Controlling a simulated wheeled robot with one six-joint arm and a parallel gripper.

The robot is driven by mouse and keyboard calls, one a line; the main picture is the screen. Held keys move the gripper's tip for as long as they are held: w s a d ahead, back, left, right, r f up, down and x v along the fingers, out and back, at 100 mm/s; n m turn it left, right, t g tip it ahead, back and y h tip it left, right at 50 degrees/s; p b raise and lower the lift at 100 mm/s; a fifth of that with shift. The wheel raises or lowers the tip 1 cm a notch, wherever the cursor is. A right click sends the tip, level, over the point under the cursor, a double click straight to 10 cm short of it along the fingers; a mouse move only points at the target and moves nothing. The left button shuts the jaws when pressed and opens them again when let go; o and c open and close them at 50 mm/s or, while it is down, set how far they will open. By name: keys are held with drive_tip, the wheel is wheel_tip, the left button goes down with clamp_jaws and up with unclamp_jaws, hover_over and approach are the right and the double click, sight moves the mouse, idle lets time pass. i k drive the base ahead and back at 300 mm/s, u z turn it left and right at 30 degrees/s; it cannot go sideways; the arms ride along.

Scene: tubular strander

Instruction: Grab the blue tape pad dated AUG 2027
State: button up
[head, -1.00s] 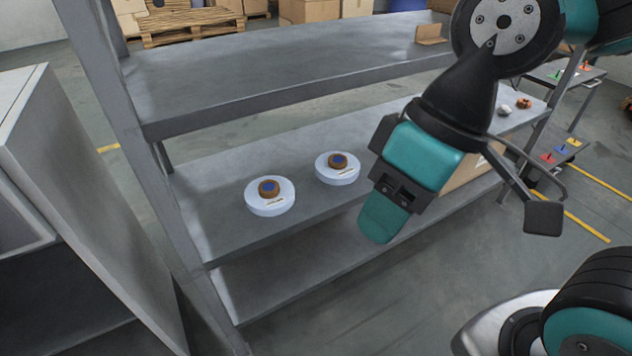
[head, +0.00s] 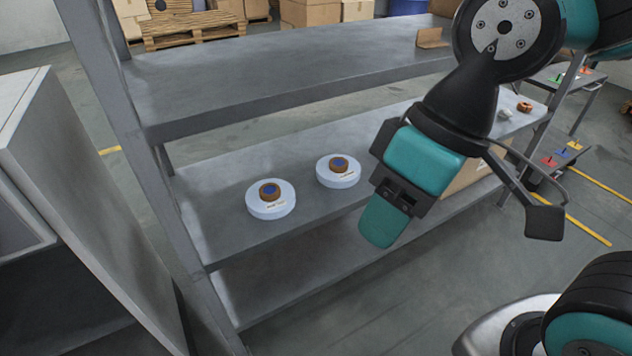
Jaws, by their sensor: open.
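Two round pale blue tape pads with brown and blue centres lie flat on the middle shelf (head: 225,235). The left tape pad (head: 271,206) is nearer the shelf's left post. The right tape pad (head: 338,178) lies a little farther back, with a gap between them. Each has a small label on top, too small to read, so I cannot tell which is dated AUG 2027. My gripper (head: 450,228) is open and in front of the shelf, right of both pads and apart from them. Nothing shows between its fingers.
The upper shelf (head: 280,68) overhangs behind the pads, and a post (head: 160,190) stands at their left. A cardboard box (head: 470,178) is partly hidden behind my gripper. Small items (head: 523,107) lie at the shelf's right end. A grey cabinet (head: 70,170) stands at left.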

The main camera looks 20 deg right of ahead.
sight(271, 199)
drive_tip(key=z, duration=1.3)
drive_tip(key=i, duration=1.2)
drive_tip(key=u, duration=1.65)
